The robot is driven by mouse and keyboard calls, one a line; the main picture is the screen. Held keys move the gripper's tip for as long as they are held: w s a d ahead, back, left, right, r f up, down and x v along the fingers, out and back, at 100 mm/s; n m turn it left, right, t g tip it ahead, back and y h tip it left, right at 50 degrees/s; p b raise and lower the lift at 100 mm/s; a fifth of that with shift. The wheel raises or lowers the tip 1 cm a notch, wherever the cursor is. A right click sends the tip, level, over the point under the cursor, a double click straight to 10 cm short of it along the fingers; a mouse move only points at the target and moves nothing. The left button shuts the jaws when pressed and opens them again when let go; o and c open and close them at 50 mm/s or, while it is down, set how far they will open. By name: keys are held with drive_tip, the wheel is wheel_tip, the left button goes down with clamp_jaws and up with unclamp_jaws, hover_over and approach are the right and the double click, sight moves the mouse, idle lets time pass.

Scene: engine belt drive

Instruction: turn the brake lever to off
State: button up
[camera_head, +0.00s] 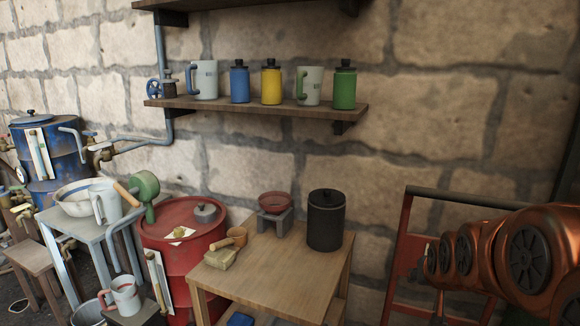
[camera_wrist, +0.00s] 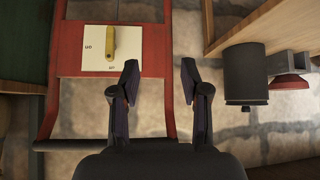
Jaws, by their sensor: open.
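The brake lever (camera_wrist: 111,42) is a short yellow handle on a white plate (camera_wrist: 72,62), seen in the wrist view. It stands roughly upright in that picture. The plate has small dark labels at its left and lower edge, too small to read surely. The plate sits on a red panel of a red frame (camera_wrist: 161,18). My gripper (camera_wrist: 159,72) is open and empty, its two dark fingers apart, below and to the right of the lever in the wrist view and not touching it. In the head view the red frame (camera_head: 402,250) is partly behind my copper arm, and the lever cannot be made out.
The wrist view looks upside down. A wooden table (camera_head: 270,260) with a black canister (camera_head: 326,220) and a red bowl (camera_head: 275,203) on a stand is beside the frame. A red drum (camera_head: 180,250) stands farther left. A shelf (camera_head: 240,113) holds mugs and canisters.

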drive_tip(key=s+a+r+n+g+p, duration=0.1)
drive_tip(key=s+a+r+g+p, duration=0.2)
drive_tip(key=s, duration=0.8)
drive_tip(key=s+a+r+g+y+p, duration=0.1)
drive_tip(key=s+a+r+g+p, duration=0.2)
drive_tip(key=s, duration=0.8)
drive_tip(key=s+a+r+n+g+y+p, duration=0.1)
drive_tip(key=s+a+r+g+p, duration=0.3)
drive_tip(key=s+p, duration=0.4)
drive_tip(key=s+a+r, duration=0.1)
drive_tip(key=s+a, duration=0.1)
drive_tip(key=s, duration=0.1)
drive_tip(key=shift+s+n+p, duration=0.15)
drive_tip(key=shift+n+p, duration=0.15)
drive_tip(key=shift+o, duration=0.7)
drive_tip(key=shift+d, duration=0.1)
